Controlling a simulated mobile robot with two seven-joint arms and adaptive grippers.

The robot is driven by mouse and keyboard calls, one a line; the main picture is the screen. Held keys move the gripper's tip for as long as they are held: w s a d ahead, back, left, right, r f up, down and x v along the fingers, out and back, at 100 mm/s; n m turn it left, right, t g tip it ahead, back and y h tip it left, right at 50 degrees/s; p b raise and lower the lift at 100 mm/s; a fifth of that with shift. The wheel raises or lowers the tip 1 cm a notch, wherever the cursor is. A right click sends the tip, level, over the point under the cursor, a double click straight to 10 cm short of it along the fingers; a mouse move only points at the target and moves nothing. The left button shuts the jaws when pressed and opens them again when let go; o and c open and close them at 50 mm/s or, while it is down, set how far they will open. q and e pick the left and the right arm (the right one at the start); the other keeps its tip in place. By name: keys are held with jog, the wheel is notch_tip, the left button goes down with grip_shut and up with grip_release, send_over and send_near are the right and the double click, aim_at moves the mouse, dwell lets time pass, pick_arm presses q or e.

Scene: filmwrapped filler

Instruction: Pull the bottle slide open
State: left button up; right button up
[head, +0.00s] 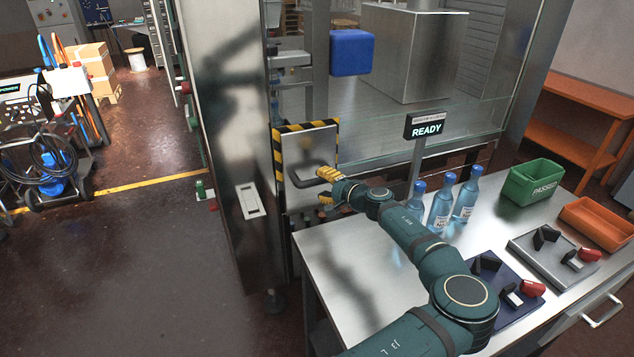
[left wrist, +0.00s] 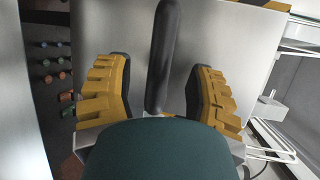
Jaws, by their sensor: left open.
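The bottle slide (head: 310,150) is a grey metal panel with a yellow-and-black striped border, set in the machine's front. A dark bar handle (head: 303,180) stands out from it. My left gripper (head: 326,186) is at the handle, with its yellow fingers open. In the left wrist view the handle (left wrist: 165,60) runs between the two spread fingers (left wrist: 160,92), with a gap on each side. The panel looks flush with the machine, though the arm and gripper hide part of its lower right. My right gripper is not in view.
A steel table (head: 350,250) stands right of the slide. It holds several blue bottles (head: 440,205), a READY display (head: 425,126), a green bin (head: 533,182), an orange tray (head: 598,222) and trays with black and red parts. Open floor (head: 130,270) lies to the left.

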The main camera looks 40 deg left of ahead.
pick_arm(q)
jog(key=shift+x, duration=1.5)
grip_shut()
